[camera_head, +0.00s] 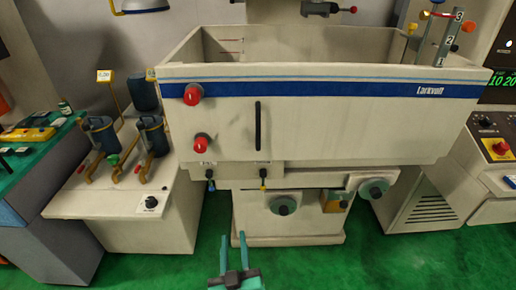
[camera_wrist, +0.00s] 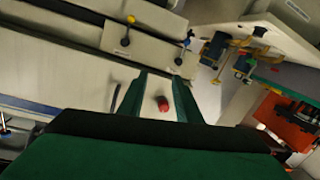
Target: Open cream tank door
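The cream tank door (camera_head: 330,125) is the wide front panel with a blue stripe and "Larkvolt"-like lettering, and it stands upright across the tank front. It carries a black vertical bar handle (camera_head: 257,125) and two red knobs, an upper one (camera_head: 193,95) and a lower one (camera_head: 202,142). My gripper (camera_head: 234,239) is low in front of the machine, below the door, with its two teal fingers apart and nothing between them. In the wrist view my gripper (camera_wrist: 168,80) is open; a red knob (camera_wrist: 163,104) shows between the fingers and the handle (camera_wrist: 116,97) to their left, both beyond the fingertips.
A cream filter unit (camera_head: 130,205) with dark canisters stands at the left, beside a green-topped bench (camera_head: 40,150). A control cabinet (camera_head: 490,150) stands at the right. Handwheels (camera_head: 283,205) project below the tank. Green floor (camera_head: 400,260) is clear in front.

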